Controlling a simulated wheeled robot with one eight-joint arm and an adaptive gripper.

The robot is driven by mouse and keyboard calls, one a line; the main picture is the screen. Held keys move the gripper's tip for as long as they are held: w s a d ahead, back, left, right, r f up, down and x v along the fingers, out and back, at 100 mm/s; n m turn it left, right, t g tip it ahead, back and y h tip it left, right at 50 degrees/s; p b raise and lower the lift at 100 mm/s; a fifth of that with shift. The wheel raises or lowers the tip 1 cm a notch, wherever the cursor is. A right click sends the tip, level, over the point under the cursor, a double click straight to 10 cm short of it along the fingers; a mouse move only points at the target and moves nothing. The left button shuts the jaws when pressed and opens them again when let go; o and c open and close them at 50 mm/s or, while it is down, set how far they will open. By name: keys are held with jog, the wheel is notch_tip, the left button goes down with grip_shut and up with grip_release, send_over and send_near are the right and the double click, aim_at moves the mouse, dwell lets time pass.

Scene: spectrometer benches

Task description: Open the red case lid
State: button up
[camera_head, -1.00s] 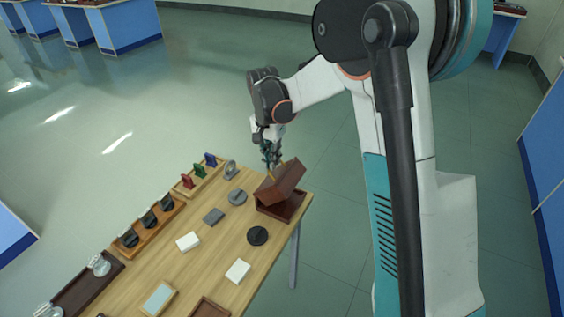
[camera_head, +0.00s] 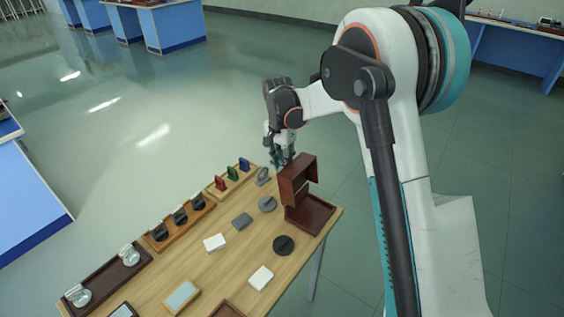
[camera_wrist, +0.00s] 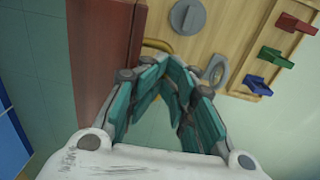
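The red case is a dark red-brown box at the far right corner of the wooden table. Its base (camera_head: 312,214) lies on the tabletop. Its lid (camera_head: 298,181) is raised and stands close to upright, with its hollow inside showing. In the wrist view the lid (camera_wrist: 104,55) is a red-brown panel left of my fingers. My gripper (camera_head: 283,160) is behind the lid, close to its upper edge. In the wrist view its teal fingers (camera_wrist: 168,62) come together at the tips. A yellow brass-like part shows just past the tips; I cannot tell whether they touch it.
A rack with red, green and blue pieces (camera_head: 232,174) stands left of the case. A metal ring stand (camera_head: 263,177), grey disc (camera_head: 267,204) and black disc (camera_head: 283,245) are near it. White blocks (camera_head: 261,278) lie farther forward. Open floor surrounds the table.

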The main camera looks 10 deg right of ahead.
jog(key=shift+s+d+f, duration=0.15)
jog(key=shift+d+f, duration=0.1)
jog(key=shift+f, duration=0.1)
jog(key=shift+w+a, duration=0.1)
jog(key=shift+w, duration=0.1)
jog(key=w+a+r+p, duration=0.1)
jog(key=w+a+p, duration=0.1)
jog(key=w+a, duration=0.9)
jog(key=shift+r, duration=0.25)
dwell(1.4)
jog(key=shift+a, duration=0.1)
notch_tip(320, 180, up, 12)
jog(key=shift+w+a, duration=0.3)
jog(key=shift+w, duration=0.05)
dwell(0.3)
